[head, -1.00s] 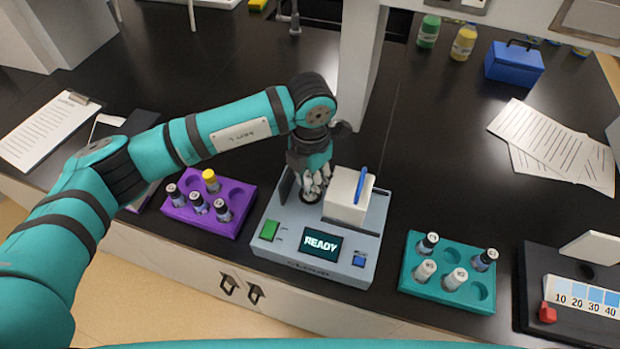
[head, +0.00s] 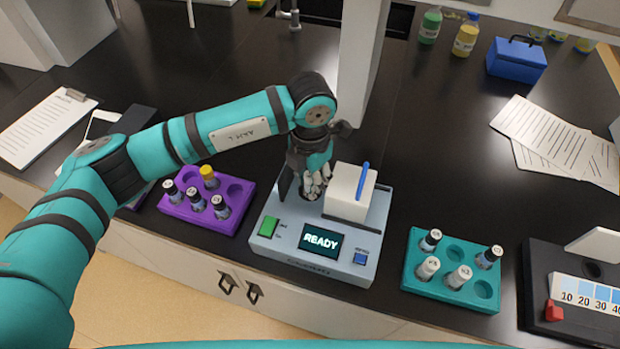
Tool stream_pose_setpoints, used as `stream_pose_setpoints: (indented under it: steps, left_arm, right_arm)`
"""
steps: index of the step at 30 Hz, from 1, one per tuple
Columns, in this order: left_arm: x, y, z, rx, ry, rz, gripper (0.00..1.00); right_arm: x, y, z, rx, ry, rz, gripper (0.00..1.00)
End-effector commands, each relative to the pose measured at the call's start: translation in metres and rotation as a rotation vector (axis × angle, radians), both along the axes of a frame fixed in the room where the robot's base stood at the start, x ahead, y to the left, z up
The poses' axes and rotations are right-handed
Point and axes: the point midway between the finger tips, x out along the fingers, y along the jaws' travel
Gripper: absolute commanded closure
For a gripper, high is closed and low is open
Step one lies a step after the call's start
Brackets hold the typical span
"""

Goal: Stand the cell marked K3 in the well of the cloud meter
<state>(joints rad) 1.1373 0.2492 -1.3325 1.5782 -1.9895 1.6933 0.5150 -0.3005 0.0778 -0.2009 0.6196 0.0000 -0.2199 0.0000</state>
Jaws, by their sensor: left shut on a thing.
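The cloud meter (head: 290,222) is a pale grey box at the middle of the bench. It has a screen (head: 322,241) reading READY, a green button (head: 268,227) and a blue button (head: 360,258). A white block with a blue handle (head: 345,197) sits at the right of its top. My left gripper (head: 313,188) points down at the meter's well, just left of that block. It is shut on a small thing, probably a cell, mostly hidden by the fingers. I cannot read a K3 mark or tell how deep the thing sits. My right gripper is out of view.
A purple rack (head: 196,219) with several vials, one yellow-capped, stands left of the meter. A teal rack (head: 428,285) with several vials stands right. Further right is a dark board with a 10–40 scale (head: 590,295). A white post (head: 362,75) rises behind the meter.

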Motion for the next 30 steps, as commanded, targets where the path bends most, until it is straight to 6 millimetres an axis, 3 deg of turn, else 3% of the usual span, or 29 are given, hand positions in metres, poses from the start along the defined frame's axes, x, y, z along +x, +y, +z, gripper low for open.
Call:
stream_pose_setpoints:
  steps: [5,6,11,17,24,30]
  left_arm:
    - [0.0001,-0.0001,0.0007,0.000,0.000,0.000,0.93]
    - [0.0001,-0.0001,0.0007,0.000,0.000,0.000,0.67]
    - [0.0001,-0.0001,0.0006,0.000,0.000,0.000,0.46]
    - [-0.0001,-0.0001,0.0005,0.000,0.000,0.000,0.44]
    - [0.0006,0.0005,0.0007,0.001,-0.001,0.001,0.16]
    - [0.0016,0.0013,0.0014,0.002,-0.003,0.004,0.16]
  right_arm:
    - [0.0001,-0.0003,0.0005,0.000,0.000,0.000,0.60]
    - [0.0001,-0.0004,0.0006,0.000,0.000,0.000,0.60]
    - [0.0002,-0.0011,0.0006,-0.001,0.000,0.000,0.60]
    - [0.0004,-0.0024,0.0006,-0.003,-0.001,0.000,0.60]
    - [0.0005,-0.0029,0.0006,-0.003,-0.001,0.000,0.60]
    - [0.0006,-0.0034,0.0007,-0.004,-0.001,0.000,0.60]
